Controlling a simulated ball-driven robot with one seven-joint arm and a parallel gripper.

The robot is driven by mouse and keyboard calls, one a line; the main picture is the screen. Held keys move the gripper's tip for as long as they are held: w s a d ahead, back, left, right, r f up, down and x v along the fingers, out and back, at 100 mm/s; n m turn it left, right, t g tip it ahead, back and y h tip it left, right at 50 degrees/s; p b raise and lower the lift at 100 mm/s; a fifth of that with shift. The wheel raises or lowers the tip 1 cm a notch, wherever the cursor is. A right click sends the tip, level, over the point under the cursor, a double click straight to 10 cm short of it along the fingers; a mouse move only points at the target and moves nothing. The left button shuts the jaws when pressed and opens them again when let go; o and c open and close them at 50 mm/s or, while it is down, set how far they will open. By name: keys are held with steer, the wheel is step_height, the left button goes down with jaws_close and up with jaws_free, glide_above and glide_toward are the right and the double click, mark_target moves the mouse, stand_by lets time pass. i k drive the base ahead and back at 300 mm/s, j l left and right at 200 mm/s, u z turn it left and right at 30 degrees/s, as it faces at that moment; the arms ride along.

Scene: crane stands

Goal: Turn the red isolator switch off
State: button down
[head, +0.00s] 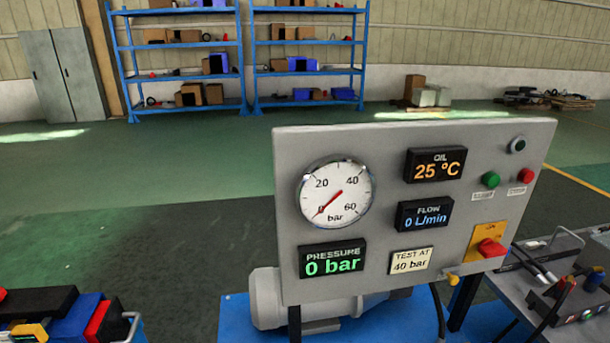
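The red isolator switch (490,248) is a red handle on a yellow plate (478,262) at the lower right of a grey control panel (390,140). In the head view the handle lies roughly across the plate, tilted slightly; I cannot read its position marks. The pressure display (332,260) reads 0 bar, the flow display (424,214) 0 L/min and the oil display (434,165) 25 °C. The round gauge (336,190) needle points near 0. My gripper is not in view.
A green button (490,180) and a red button (527,176) sit above the switch. A small yellow lever (453,279) sticks out at the panel's lower edge. A grey bench (535,305) with tools stands close on the right. Open floor (140,215) lies to the left.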

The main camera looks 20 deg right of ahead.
mark_target(487, 248)
steer(key=j+z, duration=0.15)
steer(key=z, duration=0.8)
